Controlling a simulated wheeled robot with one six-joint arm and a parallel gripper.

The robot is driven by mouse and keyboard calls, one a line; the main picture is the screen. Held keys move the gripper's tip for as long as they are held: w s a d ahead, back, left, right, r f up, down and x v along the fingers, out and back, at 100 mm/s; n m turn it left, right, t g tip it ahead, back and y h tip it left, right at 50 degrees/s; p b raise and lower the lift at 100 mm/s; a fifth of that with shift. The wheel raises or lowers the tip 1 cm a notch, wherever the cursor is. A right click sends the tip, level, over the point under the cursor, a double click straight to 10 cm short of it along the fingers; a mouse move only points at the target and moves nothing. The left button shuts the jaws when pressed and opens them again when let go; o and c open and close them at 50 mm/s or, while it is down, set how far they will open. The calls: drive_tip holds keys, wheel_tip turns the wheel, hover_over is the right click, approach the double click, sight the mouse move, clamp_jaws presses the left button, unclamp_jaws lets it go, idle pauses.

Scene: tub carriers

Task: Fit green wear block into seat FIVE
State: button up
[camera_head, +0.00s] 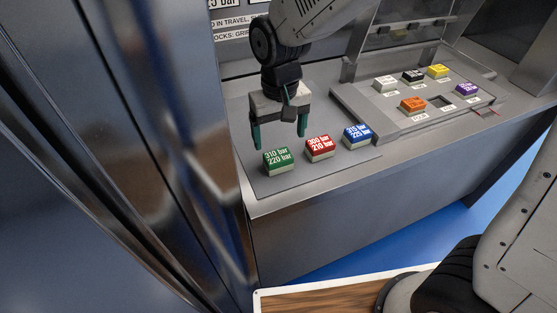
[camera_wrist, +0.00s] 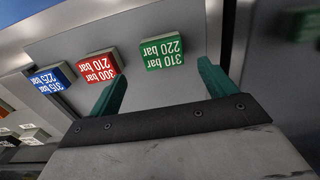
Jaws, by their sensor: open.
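The green wear block (camera_head: 278,160), marked "310 bar 220 bar", sits on the grey bench mat at the near left, at the end of a row of three. It also shows in the wrist view (camera_wrist: 162,53), upside down and beyond my gripper's fingers. My gripper (camera_head: 279,141) is open and empty, with teal fingers above and just behind the green block, apart from it. In the wrist view, my gripper (camera_wrist: 165,85) has its fingers spread to either side of the block. The seat plate (camera_head: 391,135) is at the right, with an empty dark seat (camera_head: 440,101); its label is too small to read.
A red block (camera_head: 319,148) and a blue block (camera_head: 357,136) stand right of the green one. White, black, yellow, orange (camera_head: 412,104) and purple (camera_head: 466,89) blocks sit in the seat plate. A dark cabinet wall (camera_head: 110,160) rises at the left.

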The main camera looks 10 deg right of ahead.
sight(278, 156)
wheel_tip(278, 156, down, 8)
drive_tip(key=shift+s+a, duration=0.1)
drive_tip(key=shift+a, duration=0.05)
drive_tip(key=c, duration=1.1)
